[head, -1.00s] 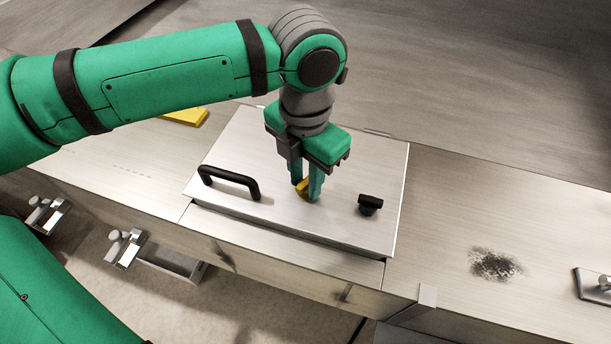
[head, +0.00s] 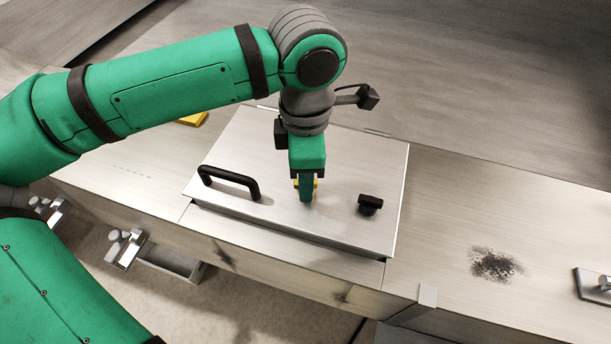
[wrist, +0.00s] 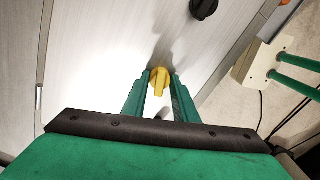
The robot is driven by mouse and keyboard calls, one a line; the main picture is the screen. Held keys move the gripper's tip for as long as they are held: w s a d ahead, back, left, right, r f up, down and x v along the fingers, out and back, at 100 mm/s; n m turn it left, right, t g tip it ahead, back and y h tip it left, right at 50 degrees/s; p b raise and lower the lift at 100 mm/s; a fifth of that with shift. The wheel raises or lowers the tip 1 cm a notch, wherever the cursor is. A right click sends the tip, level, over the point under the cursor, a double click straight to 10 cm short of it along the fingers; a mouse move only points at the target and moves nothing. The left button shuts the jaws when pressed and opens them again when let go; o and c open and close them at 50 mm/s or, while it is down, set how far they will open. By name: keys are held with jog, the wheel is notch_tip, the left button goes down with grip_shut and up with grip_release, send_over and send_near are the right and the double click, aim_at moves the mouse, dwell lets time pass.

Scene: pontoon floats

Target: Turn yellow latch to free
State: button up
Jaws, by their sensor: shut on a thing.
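The yellow latch (wrist: 160,80) is a small round knob with a raised grip bar, on the pale metal hatch lid (head: 300,225). In the head view only slivers of the latch (head: 315,183) show beside my fingers. My gripper (head: 306,196) points straight down at it. In the wrist view my gripper's (wrist: 160,90) two green fingers are on either side of the latch's bar, shut on it. The fingers hide part of the latch, so its exact angle is hard to tell in the head view.
A black handle (head: 230,182) stands on the lid to the left of the latch. A black knob (head: 370,204) stands to its right, near my gripper. A yellow object (head: 193,119) lies behind my arm. The counter to the right has a dark smudge (head: 495,265).

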jog(key=shift+m, duration=1.9)
jog(key=o, duration=1.1)
jog(key=shift+c, duration=0.2)
jog(key=shift+r, duration=0.1)
notch_tip(320, 180, up, 11)
jog(key=shift+f, duration=0.2)
